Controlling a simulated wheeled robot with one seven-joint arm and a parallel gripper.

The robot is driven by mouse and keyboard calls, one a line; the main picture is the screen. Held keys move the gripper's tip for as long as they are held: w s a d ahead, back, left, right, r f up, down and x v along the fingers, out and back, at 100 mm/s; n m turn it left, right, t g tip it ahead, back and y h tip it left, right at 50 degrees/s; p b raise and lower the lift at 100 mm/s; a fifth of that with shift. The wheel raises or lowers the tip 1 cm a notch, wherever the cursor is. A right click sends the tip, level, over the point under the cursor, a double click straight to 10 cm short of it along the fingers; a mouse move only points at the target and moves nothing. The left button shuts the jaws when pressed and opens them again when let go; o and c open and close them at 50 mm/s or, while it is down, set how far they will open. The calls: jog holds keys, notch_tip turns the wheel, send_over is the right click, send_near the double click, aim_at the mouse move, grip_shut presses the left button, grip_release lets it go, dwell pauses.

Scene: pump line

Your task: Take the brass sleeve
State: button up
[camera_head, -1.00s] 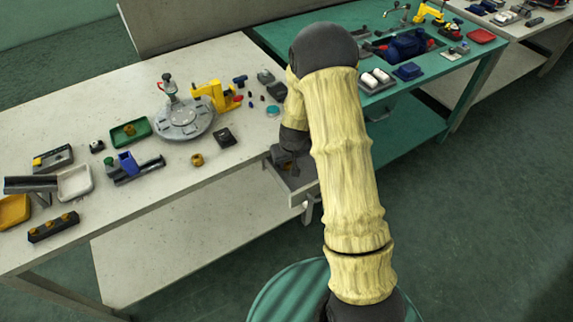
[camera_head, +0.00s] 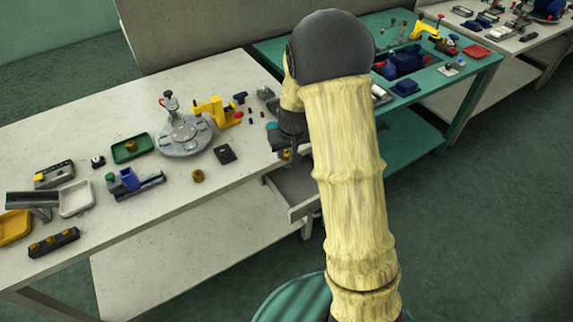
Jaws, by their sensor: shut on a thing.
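My gripper (camera_head: 287,154) is at the right end of the pale bench, above the open drawer (camera_head: 291,190). It is shut on a small brass sleeve (camera_head: 286,154), which shows only as a brass-coloured spot at the fingertips; the fingers and wrist hide most of it. Another brass piece (camera_head: 198,175) stands alone on the bench, left of the drawer. More brass pieces sit in a row on a black rack (camera_head: 67,240) near the bench's front left.
The pale bench (camera_head: 150,215) also bears a round grey fixture (camera_head: 184,137), a yellow press (camera_head: 214,111), a green tray (camera_head: 132,148), a white tray (camera_head: 76,198) and a black block (camera_head: 225,154). A teal table (camera_head: 430,75) stands behind my arm.

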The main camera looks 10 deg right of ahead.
aim_at(287, 153)
notch_tip(287, 153, up, 6)
jog(key=shift+f, duration=0.15)
jog(key=shift+p, duration=0.6)
